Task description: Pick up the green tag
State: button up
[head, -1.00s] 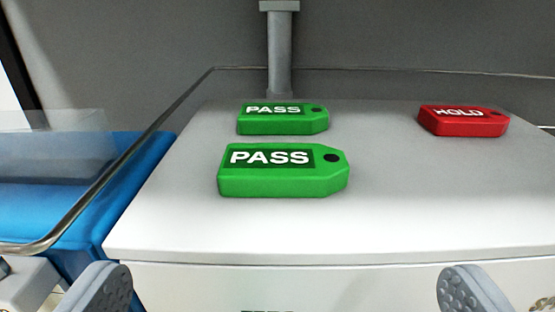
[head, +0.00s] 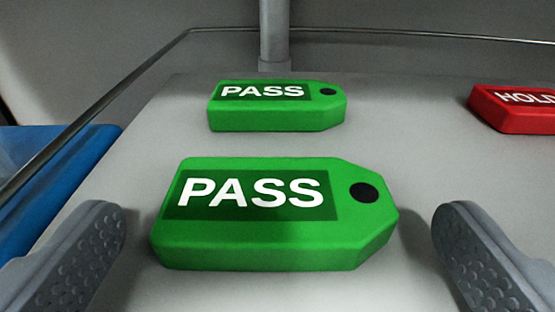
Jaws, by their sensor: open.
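A green tag (head: 270,240) marked PASS, with a dark hole at its right end, lies flat on the pale grey top in the near middle of the head view. A second green PASS tag (head: 275,118) lies behind it. My gripper (head: 280,255) is open, with one grey finger on each side of the near green tag. I see a gap between each finger and the tag, and neither finger appears to touch it. Nothing is held.
A red HOLD tag (head: 515,112) lies at the back right, cut off by the picture edge. A metal rail (head: 110,98) runs along the left and back. A grey post (head: 274,38) stands behind the tags. A blue surface (head: 40,165) is at the left.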

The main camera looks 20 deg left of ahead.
aim_at(279, 208)
jog(key=shift+x, duration=1.25)
jog(key=c, duration=1)
